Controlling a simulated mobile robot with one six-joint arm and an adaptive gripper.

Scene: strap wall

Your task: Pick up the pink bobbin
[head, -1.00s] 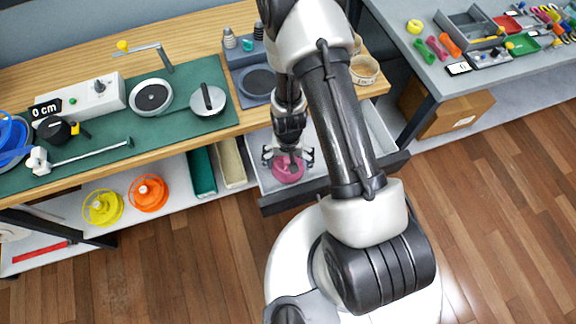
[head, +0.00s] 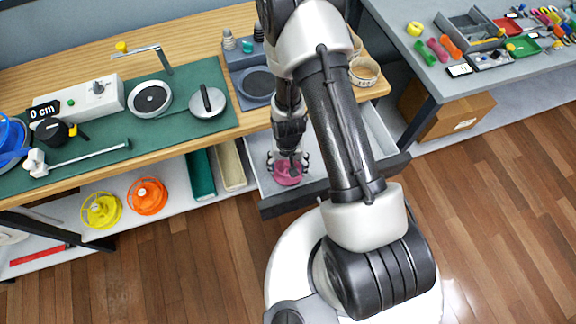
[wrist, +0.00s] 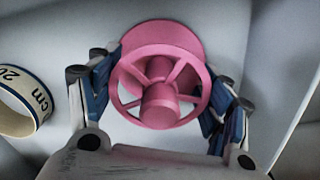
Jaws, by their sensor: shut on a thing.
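The pink bobbin (head: 287,174) is in the open drawer (head: 268,207) under the wooden bench. In the wrist view the pink bobbin (wrist: 160,84) shows its spoked flange and hub toward the camera, with the other flange behind it. My gripper (head: 288,163) reaches down into the drawer. In the wrist view my gripper (wrist: 160,100) has one blue-padded finger on each side of the bobbin, closed against it. Whether the bobbin rests on the drawer floor cannot be told.
A cream tape roll marked cm (wrist: 22,100) lies left of the bobbin in the wrist view. Yellow (head: 101,210) and orange (head: 147,197) bobbins stand on the lower shelf. The drawer walls stand close around my gripper.

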